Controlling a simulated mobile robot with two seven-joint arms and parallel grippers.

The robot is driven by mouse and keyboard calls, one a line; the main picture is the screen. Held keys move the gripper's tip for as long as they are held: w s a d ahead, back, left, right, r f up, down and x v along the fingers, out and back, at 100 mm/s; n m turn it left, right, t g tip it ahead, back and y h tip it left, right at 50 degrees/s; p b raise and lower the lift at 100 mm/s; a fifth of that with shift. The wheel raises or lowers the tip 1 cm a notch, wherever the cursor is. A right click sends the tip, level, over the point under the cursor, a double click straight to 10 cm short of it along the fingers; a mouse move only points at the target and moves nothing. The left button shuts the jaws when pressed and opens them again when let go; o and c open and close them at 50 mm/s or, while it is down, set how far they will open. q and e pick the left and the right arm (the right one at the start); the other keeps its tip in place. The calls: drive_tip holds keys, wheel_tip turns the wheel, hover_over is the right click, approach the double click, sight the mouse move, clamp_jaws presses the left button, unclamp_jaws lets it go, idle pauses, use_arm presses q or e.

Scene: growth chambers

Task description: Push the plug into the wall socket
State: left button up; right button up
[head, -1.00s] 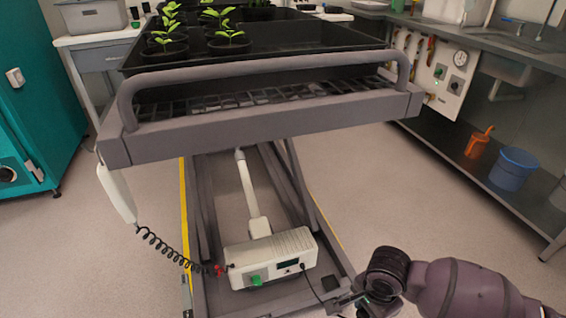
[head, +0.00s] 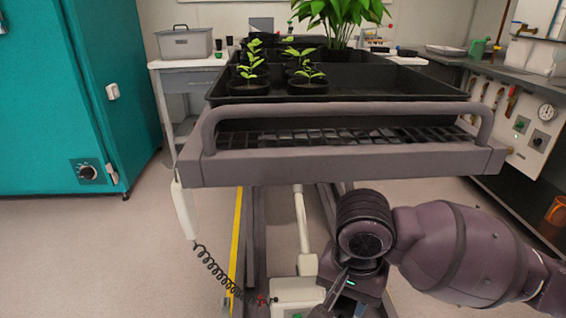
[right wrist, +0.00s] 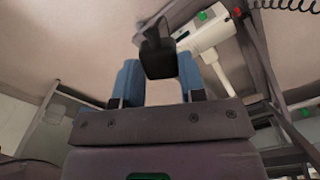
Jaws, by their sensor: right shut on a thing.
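My right gripper (right wrist: 160,82) is shut on a black plug (right wrist: 157,54), which sits between its two blue-grey fingers in the right wrist view. In the head view my right gripper (head: 338,292) is low in the middle, in front of the lift cart's lower frame; the plug is hard to make out there. I cannot make out a wall socket for certain in either view. My left gripper is not in view.
A grey lift cart (head: 345,174) with potted seedlings stands directly ahead. A white box (head: 295,290) sits under it, and a handset (head: 184,209) with a coiled cable hangs at its left. A teal cabinet (head: 55,110) stands left. Floor between cabinet and cart is clear.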

drive_tip(key=s+a+r+n, duration=0.3)
drive_tip(key=s+r+n, duration=0.5)
drive_tip(key=r, duration=0.6)
drive_tip(key=s, duration=0.2)
drive_tip(key=shift+s+a+r+n, duration=0.15)
drive_tip(key=shift+s+n, duration=0.15)
drive_tip(key=shift+s, duration=0.1)
drive_tip(key=f+n, duration=0.1)
drive_tip(key=n, duration=0.1)
drive_tip(key=s+f+n, duration=0.1)
drive_tip(key=n, duration=0.2)
drive_tip(key=s+f+n, duration=0.1)
drive_tip(key=n, duration=0.2)
drive_tip(key=shift+s+a+f, duration=0.15)
drive_tip(key=shift+a, duration=0.1)
drive_tip(key=w+a+f+n, duration=0.4)
drive_tip(key=f, duration=0.1)
drive_tip(key=shift+w+a+f+n, duration=0.2)
drive_tip(key=shift+w+f+n, duration=0.1)
drive_tip(key=shift+f, duration=0.05)
